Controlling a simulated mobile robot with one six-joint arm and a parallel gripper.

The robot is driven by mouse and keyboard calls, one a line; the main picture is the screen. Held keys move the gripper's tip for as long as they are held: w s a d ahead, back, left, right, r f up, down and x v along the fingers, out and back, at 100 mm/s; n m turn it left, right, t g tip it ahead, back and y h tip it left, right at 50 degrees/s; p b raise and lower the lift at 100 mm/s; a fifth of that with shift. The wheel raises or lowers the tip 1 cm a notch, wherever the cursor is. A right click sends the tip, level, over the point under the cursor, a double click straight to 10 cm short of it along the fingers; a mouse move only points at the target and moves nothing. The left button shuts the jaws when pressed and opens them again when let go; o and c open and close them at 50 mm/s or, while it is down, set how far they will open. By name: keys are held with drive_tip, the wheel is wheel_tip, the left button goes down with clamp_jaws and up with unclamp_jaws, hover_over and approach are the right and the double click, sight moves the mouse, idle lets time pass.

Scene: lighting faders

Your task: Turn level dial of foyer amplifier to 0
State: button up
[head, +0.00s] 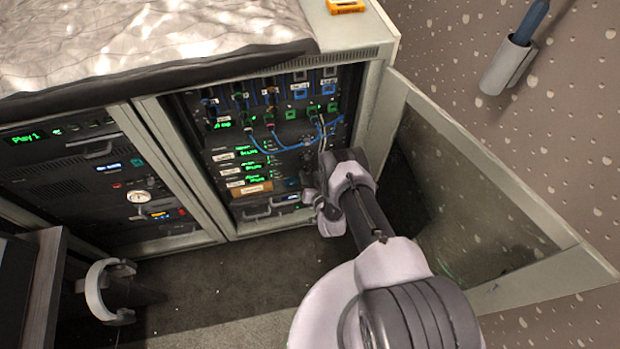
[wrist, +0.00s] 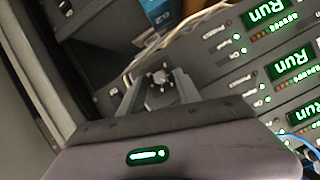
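A stack of amplifiers (head: 262,168) with green displays sits in the open right-hand cabinet. The displays also show in the wrist view (wrist: 292,65), tilted and reading "Run". I cannot read which label is the foyer amplifier's. A small dark round dial (wrist: 159,78) with light marks around it shows at the fingertips in the wrist view. My gripper (wrist: 159,76) has its two fingers apart, one on each side of that dial. I cannot tell whether they touch it. In the head view my arm hides the fingertips and the right ends of the amplifiers.
The cabinet's glass door (head: 500,200) stands open to the right of my arm. Blue cables (head: 290,147) hang across the rack above the amplifiers, and pale cables (wrist: 150,45) pass close to the fingers. A neighbouring rack (head: 100,180) stands on the left.

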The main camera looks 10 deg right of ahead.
clamp_jaws()
idle(0.3)
drive_tip(key=shift+a+n+h+p, duration=0.15)
drive_tip(key=shift+n+h+p, duration=0.2)
drive_tip(key=shift+n+h, duration=0.4)
drive_tip(key=n, duration=0.1)
drive_tip(key=n+h, duration=0.1)
drive_tip(key=shift+a+n+h, duration=0.2)
drive_tip(key=shift+n+h, duration=0.05)
drive_tip(key=shift+n, duration=0.1)
drive_tip(key=n+h, duration=0.1)
drive_tip(key=n, duration=0.2)
drive_tip(key=shift+a+f+h+b, duration=0.15)
drive_tip(key=shift+f+h+b, duration=0.05)
drive_tip(key=shift+h+b, duration=0.2)
drive_tip(key=shift+n+t+h, duration=0.6)
drive_tip(key=shift+n+h, duration=0.1)
drive_tip(key=shift+n, duration=0.5)
